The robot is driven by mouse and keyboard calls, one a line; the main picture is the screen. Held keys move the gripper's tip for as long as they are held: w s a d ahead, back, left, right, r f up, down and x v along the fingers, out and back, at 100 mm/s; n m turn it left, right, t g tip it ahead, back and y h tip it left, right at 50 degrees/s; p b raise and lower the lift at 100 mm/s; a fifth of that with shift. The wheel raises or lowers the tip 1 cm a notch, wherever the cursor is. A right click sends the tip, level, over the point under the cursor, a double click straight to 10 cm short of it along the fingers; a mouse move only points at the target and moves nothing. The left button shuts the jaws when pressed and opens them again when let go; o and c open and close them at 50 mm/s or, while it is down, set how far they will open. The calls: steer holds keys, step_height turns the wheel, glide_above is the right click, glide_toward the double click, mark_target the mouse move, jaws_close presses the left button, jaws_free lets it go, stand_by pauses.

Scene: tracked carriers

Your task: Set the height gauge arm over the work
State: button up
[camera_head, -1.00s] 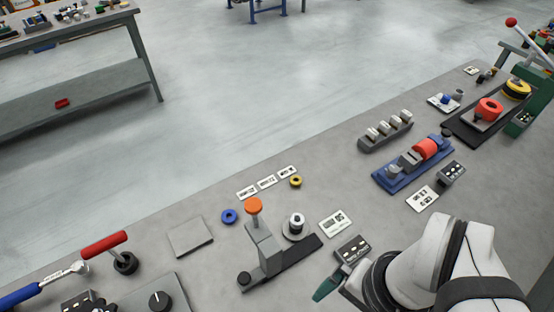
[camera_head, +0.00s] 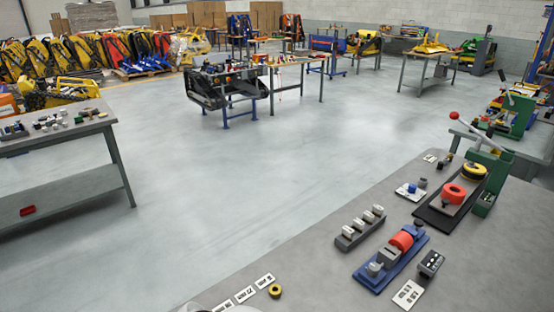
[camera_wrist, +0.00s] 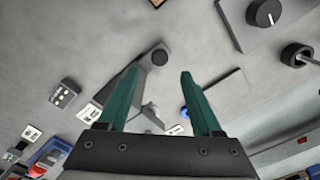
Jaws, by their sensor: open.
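The height gauge (camera_wrist: 148,78) shows in the wrist view as a dark base with a grey body and a black round knob (camera_wrist: 160,57) at its far end. My gripper (camera_wrist: 160,73) is open, and its two green fingers appear on either side of the gauge in the picture. I see no contact, and the distance to the gauge is hard to judge. A pale round part (camera_wrist: 152,118) shows low between the fingers; I cannot tell whether it is the work. The gauge's orange knob is not visible. The gauge is outside the head view.
In the head view, a blue fixture with a red roller (camera_head: 401,241), a grey rack (camera_head: 360,228) and a yellow ring (camera_head: 275,291) stand on the bench.

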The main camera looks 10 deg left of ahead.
step_height(320, 180, down, 7)
steer(key=shift+f, duration=0.2)
jaws_close()
stand_by(0.3)
stand_by(1.1)
